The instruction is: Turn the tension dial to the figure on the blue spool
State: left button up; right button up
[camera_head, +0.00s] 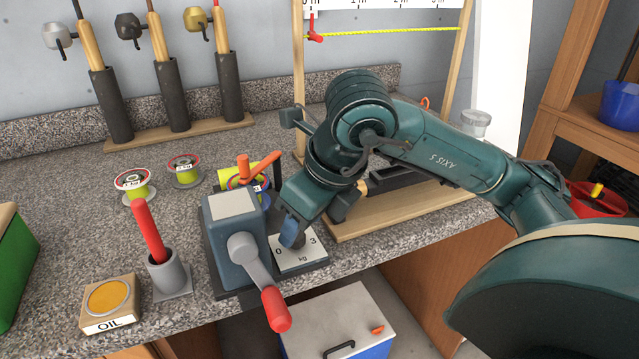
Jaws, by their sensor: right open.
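The tension dial's white plate (302,262), marked 0, 3 and kg, lies on the counter just right of the grey-blue winder box (237,232). My right gripper (294,234) is open and points down at the dial from above. Its fingers and wrist cover most of the knob, so its pointer and any contact are hidden. A spool with a blue rim and yellow line (262,188) stands behind the winder box, partly hidden by it and an orange handle (243,167). Its label's figure is too small to read. My left gripper is not in view.
The winder's crank with a red grip (276,309) juts over the front edge. Two other spools (133,184) (184,170) stand at the left. A cup with a red handle (167,274) and an oil tin (108,299) sit near the front. Rods stand behind.

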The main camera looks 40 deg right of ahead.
pick_arm(q)
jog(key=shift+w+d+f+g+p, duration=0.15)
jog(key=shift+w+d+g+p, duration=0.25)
jog(key=shift+p, duration=0.4)
pick_arm(e)
jog(key=v, duration=1)
jog(key=shift+r, duration=0.35)
jog(key=shift+s, duration=0.1)
jog(key=shift+c, duration=0.2)
